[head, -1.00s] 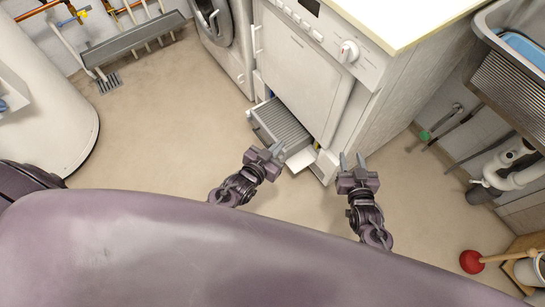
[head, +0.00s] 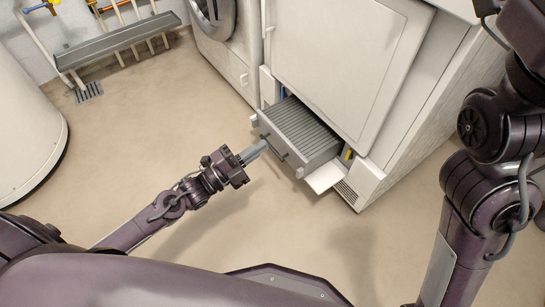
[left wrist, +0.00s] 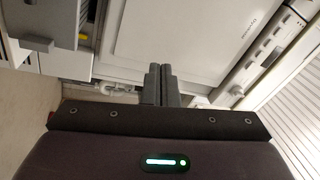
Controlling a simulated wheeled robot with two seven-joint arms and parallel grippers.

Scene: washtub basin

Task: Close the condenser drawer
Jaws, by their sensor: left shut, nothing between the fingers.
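The condenser drawer (head: 301,133) is a grey ribbed unit low in the front of the white dryer (head: 350,55). It sticks out of its opening. A small white flap (head: 325,177) hangs open beside it at the right. My left gripper (head: 262,149) is shut and empty, its fingertips at the drawer's front face; I cannot tell whether they touch. In the left wrist view the closed fingers (left wrist: 160,84) point toward the dryer front. My right arm comes in at the right, but its gripper is outside the view.
A washing machine (head: 225,45) stands left of the dryer. A white cylindrical tank (head: 28,120) is at the far left. The floor before the drawer is clear.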

